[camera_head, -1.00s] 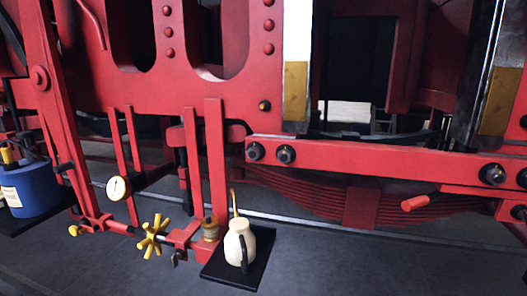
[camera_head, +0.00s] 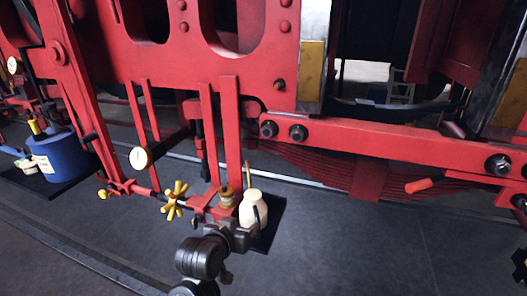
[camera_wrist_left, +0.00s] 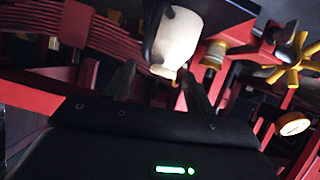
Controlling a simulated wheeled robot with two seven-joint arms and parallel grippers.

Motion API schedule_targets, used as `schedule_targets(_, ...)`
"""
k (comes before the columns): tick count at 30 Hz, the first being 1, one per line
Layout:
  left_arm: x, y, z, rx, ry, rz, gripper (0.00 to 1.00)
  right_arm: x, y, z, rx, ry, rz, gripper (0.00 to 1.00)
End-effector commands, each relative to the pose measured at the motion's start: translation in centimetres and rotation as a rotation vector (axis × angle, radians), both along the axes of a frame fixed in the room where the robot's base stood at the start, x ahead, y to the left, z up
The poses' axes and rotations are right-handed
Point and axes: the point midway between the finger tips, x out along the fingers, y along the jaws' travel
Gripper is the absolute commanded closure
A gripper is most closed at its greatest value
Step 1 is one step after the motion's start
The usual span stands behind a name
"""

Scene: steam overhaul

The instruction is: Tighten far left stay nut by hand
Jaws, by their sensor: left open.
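The far left nut (camera_head: 269,128) is beside a second nut (camera_head: 298,132). My left gripper (camera_head: 238,237) is below and left of them, in front of the cream oil can (camera_head: 252,208). In the left wrist view my left gripper (camera_wrist_left: 159,73) has its fingers apart, with nothing visibly held. The cream can (camera_wrist_left: 178,42) shows beyond the fingertips. I cannot make out the stay nuts there.
A yellow handwheel (camera_head: 174,199), a dial gauge (camera_head: 140,158) and a brass cup (camera_head: 227,196) are left of the can. A red-handled lever (camera_head: 418,186) projects under the bar at right. A blue container (camera_head: 62,157) stands at left.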

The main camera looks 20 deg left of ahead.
Motion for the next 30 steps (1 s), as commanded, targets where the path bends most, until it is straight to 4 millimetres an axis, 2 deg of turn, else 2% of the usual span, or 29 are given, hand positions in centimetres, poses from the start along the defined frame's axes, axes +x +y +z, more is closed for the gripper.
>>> schedule_targets(1,1.3,-0.2,2.8,-0.014,-0.064,0.004,0.45,0.0,0.0,0.1,0.000,0.000,0.000,0.64)
schedule_targets(6,4.8,-0.6,10.7,-0.063,-0.245,0.030,0.45,0.0,0.0,0.1,0.000,-0.001,0.000,0.64)
schedule_targets(9,6.1,-0.6,15.0,-0.087,-0.339,0.046,0.45,0.1,0.0,0.1,0.000,-0.001,0.000,0.64)
schedule_targets(12,6.8,-0.6,18.0,-0.104,-0.406,0.057,0.45,0.1,0.0,0.1,0.000,-0.001,0.000,0.64)
schedule_targets(17,7.1,-0.7,19.8,-0.117,-0.447,0.064,0.45,0.1,0.0,0.1,0.000,-0.001,0.000,0.64)
schedule_targets(23,7.5,-0.6,19.9,-0.114,-0.449,0.066,0.45,0.1,0.0,0.1,0.000,-0.001,-0.001,0.64)
schedule_targets(30,10.0,-0.6,19.8,-0.110,-0.448,0.067,0.45,0.1,0.0,0.1,0.000,-0.001,-0.001,0.64)
